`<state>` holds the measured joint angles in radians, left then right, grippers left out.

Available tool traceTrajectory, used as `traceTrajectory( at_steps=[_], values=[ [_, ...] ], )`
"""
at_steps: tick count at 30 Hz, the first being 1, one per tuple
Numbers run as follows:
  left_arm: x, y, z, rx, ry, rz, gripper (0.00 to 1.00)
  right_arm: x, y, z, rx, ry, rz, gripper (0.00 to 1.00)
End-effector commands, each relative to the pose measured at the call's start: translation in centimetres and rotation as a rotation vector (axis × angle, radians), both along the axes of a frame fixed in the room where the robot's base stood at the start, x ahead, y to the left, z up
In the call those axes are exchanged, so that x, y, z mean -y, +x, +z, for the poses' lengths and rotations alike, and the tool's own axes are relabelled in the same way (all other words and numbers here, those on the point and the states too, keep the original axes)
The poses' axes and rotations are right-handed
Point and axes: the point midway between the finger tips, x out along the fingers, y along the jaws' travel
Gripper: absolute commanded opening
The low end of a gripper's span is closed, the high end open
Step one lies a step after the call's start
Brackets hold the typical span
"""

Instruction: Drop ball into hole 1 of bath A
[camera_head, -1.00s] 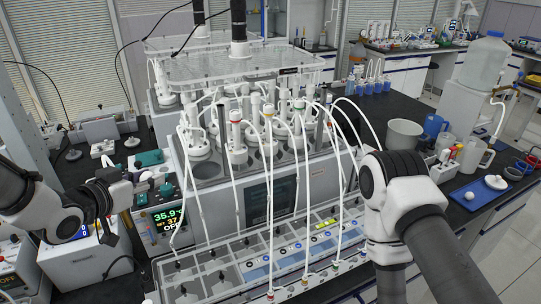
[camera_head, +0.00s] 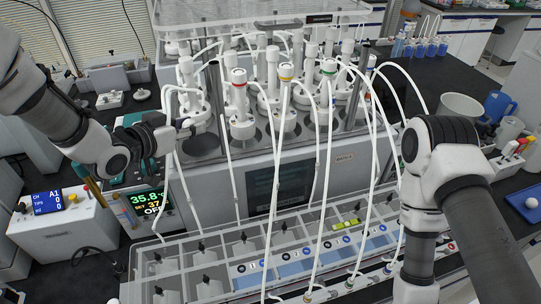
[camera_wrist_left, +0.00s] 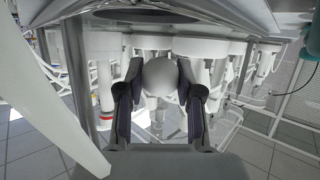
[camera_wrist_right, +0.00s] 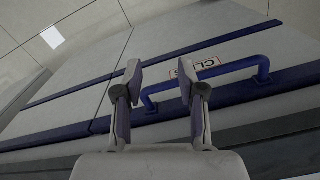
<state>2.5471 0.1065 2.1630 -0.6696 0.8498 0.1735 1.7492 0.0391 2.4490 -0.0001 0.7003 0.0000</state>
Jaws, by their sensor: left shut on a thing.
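My left gripper (camera_head: 178,130) is at the left front corner of the near bath (camera_head: 270,165), close to the white reactor bottles. In the left wrist view it is shut on a white ball (camera_wrist_left: 160,77), held between its two fingertips. The ball is small and hard to make out in the head view. The bath top has round holes, several holding white-capped bottles (camera_head: 241,125); I cannot read hole numbers. My right gripper (camera_wrist_right: 160,78) is open and empty in its wrist view, facing a cabinet front; in the head view only its arm shows.
White tubes (camera_head: 228,150) arch from the bottles to a compartmented clear tray (camera_head: 205,255) in front. A controller display (camera_head: 147,203) stands left of the bath, a counter box (camera_head: 50,203) farther left. A grey beaker (camera_head: 460,108) and blue jug (camera_head: 497,107) stand right.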

Motion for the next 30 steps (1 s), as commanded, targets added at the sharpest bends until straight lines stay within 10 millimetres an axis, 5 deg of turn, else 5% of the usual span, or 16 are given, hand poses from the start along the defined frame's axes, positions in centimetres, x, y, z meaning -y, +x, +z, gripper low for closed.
traceTrajectory(
  at_steps=[6, 9, 21, 30],
  values=[
    [0.0, 0.0, 0.1, 0.001, 0.0, 0.0, 0.25, 0.0, 0.0, 0.1, 0.0, 0.0, -0.001, 0.4],
    [0.0, 0.0, 0.1, 0.001, 0.0, 0.0, 0.65, 0.0, 0.0, 0.1, -0.001, 0.0, -0.001, 0.4],
    [-0.4, -0.6, 0.4, 0.001, -0.001, 0.001, 0.65, 0.0, 0.0, 0.1, -0.001, 0.0, -0.001, 0.4],
    [-3.7, -6.2, 3.0, 0.002, -0.01, 0.004, 0.65, 0.0, 0.0, 0.1, -0.001, 0.0, -0.001, 0.4]
  ],
)
